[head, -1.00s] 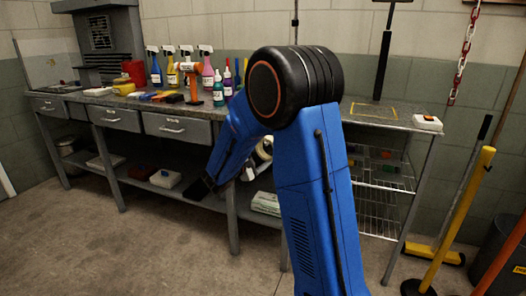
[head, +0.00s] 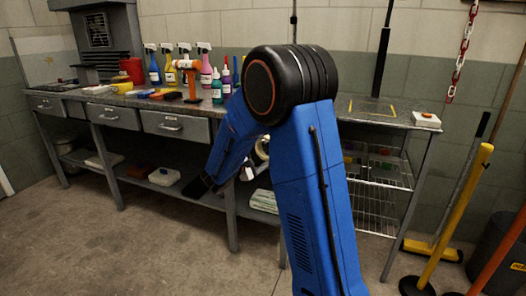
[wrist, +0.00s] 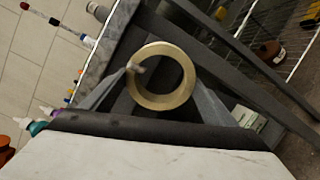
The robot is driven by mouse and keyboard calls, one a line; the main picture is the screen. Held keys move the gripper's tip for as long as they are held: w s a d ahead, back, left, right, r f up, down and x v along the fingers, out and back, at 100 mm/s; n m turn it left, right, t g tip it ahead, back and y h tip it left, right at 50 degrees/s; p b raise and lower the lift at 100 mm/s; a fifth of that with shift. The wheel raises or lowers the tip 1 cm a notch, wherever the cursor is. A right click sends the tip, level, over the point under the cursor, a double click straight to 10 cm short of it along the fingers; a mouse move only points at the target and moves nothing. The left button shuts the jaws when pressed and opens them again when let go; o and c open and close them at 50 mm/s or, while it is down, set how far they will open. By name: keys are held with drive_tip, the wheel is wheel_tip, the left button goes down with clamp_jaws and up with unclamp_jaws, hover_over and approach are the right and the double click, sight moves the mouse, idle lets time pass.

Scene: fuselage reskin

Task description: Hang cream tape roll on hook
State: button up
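The cream tape roll (wrist: 140,96) is a pale tan ring in the middle of the wrist view. The two grey fingers of my gripper (wrist: 165,80) reach its left and right sides and hold it between them. In the head view, part of the roll (head: 261,147) shows as a cream curve just left of my blue upper arm, in front of the bench. My gripper is mostly hidden there behind my arm. I cannot make out a hook in either view.
A grey workbench (head: 205,112) carries spray bottles, small bottles and an orange tool. Boxes lie on its lower shelf (head: 140,183). A wire rack (head: 378,190), yellow post (head: 455,215) and hanging chain (head: 461,50) are at right. Floor at left front is clear.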

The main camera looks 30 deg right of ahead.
drive_tip(key=shift+o, duration=1.2)
drive_tip(key=shift+s+a, duration=0.15)
drive_tip(key=shift+a, duration=0.4)
drive_tip(key=v, duration=1.6)
drive_tip(key=s+d+f+m+g+y, duration=0.1)
drive_tip(key=s+d+m+g+y, duration=0.25)
drive_tip(key=s, duration=0.75)
drive_tip(key=s+d+m+g+y, duration=0.2)
drive_tip(key=s+d+g+y, duration=0.15)
drive_tip(key=s, duration=0.75)
drive_tip(key=s+a+m+t+y, duration=0.3)
drive_tip(key=s+a+t+y, duration=0.1)
drive_tip(key=s+a+y, duration=0.5)
drive_tip(key=shift+s+a+f+t+y, duration=0.4)
drive_tip(key=shift+s+a, duration=0.6)
drive_tip(key=shift+s, duration=0.95)
